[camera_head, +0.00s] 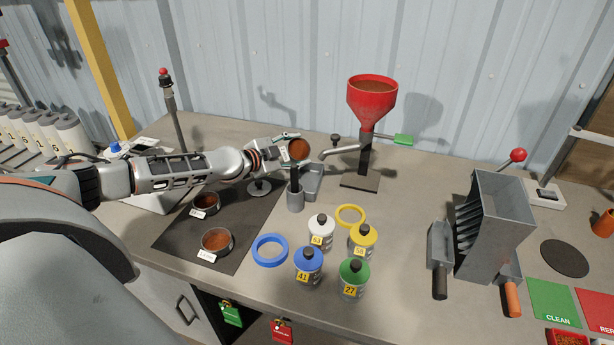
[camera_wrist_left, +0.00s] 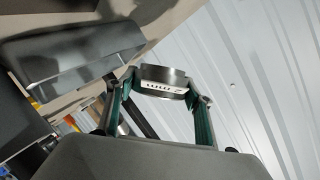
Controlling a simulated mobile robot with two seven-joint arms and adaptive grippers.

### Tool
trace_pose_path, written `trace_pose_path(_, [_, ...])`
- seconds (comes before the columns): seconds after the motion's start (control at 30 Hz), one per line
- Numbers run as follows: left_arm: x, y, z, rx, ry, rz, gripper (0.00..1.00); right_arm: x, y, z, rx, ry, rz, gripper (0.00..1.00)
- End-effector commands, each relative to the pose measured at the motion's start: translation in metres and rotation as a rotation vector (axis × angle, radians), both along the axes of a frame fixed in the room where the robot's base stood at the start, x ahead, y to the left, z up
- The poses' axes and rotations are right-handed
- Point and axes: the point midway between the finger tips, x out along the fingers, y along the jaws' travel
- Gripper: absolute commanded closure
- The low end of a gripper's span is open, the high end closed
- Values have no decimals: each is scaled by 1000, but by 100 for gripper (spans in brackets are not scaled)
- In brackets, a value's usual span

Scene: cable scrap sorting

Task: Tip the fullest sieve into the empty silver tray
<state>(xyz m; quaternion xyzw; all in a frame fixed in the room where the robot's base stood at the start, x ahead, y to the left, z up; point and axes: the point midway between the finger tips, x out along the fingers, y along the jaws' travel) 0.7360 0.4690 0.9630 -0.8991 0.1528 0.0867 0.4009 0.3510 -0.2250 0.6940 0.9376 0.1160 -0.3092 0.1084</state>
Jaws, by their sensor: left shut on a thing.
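My left gripper (camera_head: 291,151) is shut on a round metal sieve (camera_head: 300,149) with red-brown granules showing inside. It holds the sieve raised and tilted, its open face toward the head camera. The sieve's side with a white label shows between the fingers in the left wrist view (camera_wrist_left: 163,84). The silver tray (camera_head: 314,184) lies just below and right of the sieve, partly hidden; its visible part looks bare. Two more sieves with brown granules, a rear one (camera_head: 205,203) and a front one (camera_head: 216,240), stand on the dark mat (camera_head: 183,238). My right gripper is out of view.
A grey cup (camera_head: 295,197) stands in front of the tray. A red funnel (camera_head: 372,100) on a stand with a spout is to its right. Several bottles, including a white one (camera_head: 321,232), and a blue ring (camera_head: 270,250) occupy the front middle. A metal hopper (camera_head: 492,225) stands right.

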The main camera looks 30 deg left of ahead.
Motion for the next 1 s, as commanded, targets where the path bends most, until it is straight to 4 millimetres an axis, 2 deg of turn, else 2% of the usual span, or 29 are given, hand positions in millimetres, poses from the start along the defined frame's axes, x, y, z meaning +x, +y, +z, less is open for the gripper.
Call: trace_pose_path(1.0, [-2,-6,4,120,-66,-1,75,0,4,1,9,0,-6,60])
